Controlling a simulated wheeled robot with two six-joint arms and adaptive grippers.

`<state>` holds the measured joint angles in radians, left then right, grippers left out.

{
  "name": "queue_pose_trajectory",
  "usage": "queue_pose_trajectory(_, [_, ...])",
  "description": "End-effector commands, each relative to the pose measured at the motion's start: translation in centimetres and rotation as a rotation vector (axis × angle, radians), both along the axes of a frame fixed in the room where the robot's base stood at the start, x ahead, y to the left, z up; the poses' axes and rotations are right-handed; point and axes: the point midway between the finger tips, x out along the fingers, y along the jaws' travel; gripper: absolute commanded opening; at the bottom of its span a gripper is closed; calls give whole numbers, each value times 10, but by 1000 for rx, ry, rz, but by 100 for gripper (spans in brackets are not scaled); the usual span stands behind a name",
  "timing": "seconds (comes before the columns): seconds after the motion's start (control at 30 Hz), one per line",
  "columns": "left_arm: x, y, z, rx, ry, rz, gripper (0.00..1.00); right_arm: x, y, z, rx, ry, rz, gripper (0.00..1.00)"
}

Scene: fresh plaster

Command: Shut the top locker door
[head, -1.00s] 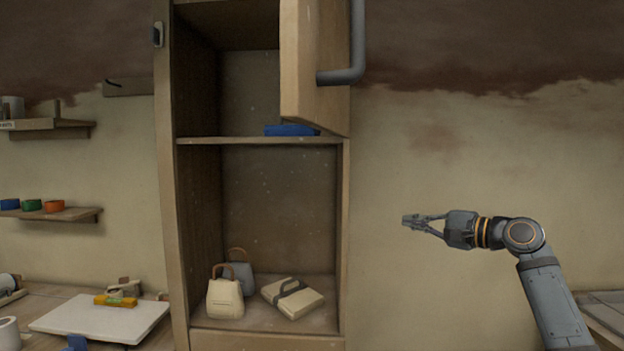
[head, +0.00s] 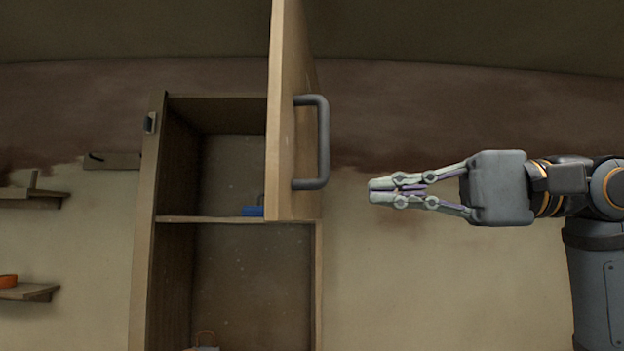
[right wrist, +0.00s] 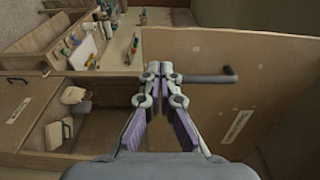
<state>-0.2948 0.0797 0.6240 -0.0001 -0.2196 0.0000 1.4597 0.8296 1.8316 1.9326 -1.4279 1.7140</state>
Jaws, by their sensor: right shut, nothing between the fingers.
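The top locker door (head: 289,120) stands wide open in the head view, swung out at the right side of the upper compartment (head: 235,165). Its grey bar handle (head: 323,140) is on the face turned to the right. My right gripper (head: 370,190) is shut and empty, its fingertips pointing left, a short way right of the handle and apart from it in the picture. In the right wrist view, the closed fingertips (right wrist: 157,68) show in front of a brown panel with a grey bar (right wrist: 210,79). My left gripper is out of view.
A blue item (head: 253,211) lies on the upper compartment's floor. A small catch (head: 150,122) sits on the locker's left post. Wall shelves (head: 30,292) are at far left. A cluttered bench (right wrist: 118,50) shows in the wrist view. The wall right of the locker is clear.

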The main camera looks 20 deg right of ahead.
Motion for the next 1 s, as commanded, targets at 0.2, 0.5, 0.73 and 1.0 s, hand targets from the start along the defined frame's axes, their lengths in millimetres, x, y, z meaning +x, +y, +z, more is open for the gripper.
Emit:
queue_pose_trajectory(0.2, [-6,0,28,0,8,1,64,20,44,6,0,1,6,0])
queue_pose_trajectory(0.5, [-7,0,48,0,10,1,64,37,78,2,0,1,3,0])
queue_pose_trajectory(0.73, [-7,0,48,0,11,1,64,39,81,0,1,0,-1,0])
queue_pose_trajectory(1.0, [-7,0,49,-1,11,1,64,39,81,0,1,0,-6,0])
